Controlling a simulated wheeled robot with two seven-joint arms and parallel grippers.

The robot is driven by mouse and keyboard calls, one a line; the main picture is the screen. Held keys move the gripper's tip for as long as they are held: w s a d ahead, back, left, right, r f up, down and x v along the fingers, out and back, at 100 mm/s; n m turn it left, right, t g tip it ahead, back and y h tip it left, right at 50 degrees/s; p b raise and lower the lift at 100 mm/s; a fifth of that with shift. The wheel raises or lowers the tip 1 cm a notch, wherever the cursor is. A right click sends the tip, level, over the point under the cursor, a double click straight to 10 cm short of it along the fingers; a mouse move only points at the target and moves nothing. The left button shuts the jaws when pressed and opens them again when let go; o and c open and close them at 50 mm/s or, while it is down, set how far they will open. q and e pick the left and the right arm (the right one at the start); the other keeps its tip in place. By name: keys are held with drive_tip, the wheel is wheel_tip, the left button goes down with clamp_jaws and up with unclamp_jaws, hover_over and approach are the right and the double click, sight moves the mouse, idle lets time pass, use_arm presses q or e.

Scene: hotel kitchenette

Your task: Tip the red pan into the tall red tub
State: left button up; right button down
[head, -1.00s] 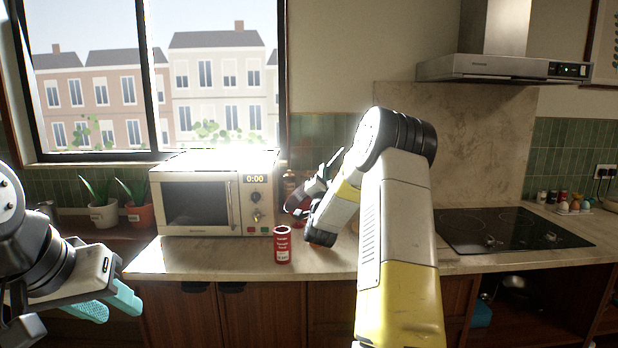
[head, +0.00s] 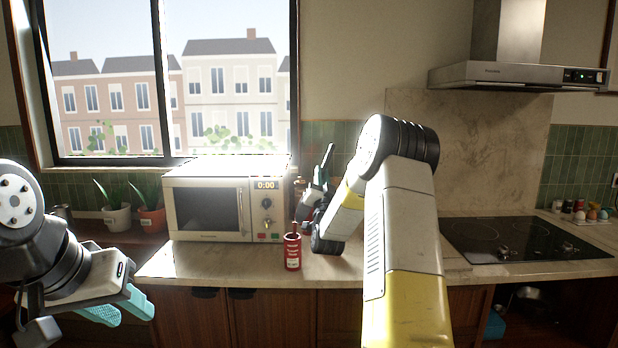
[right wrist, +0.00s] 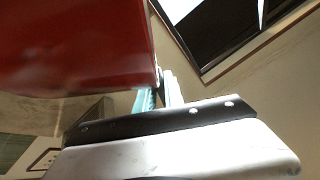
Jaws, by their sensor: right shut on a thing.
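The tall red tub (head: 292,252), a can-like container with a pale label, stands upright on the counter in front of the microwave's right corner. My right gripper (head: 314,198) is just above and right of it, partly hidden by its own wrist. It is shut on the red pan (head: 306,213), of which only a small dark red part shows in the head view. In the right wrist view the pan (right wrist: 75,45) fills the upper left, beside the teal fingertips (right wrist: 157,98). A thin dark reddish streak shows above the tub; I cannot tell what it is. My left gripper (head: 122,307) is open and empty at the lower left.
The microwave (head: 225,205) stands behind and left of the tub. Two potted plants (head: 135,215) are further left. The black hob (head: 520,240) is on the right, with small items (head: 580,212) behind it. The counter front left of the tub is clear.

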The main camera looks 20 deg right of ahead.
drive_tip(key=a+f+n+g+y, duration=0.1)
drive_tip(key=a+f+n+y, duration=0.1)
drive_tip(key=a+n+y, duration=1.1)
drive_tip(key=shift+w+a+n, duration=0.15)
drive_tip(key=shift+a+n, duration=1.8)
drive_tip(key=shift+n, duration=1.35)
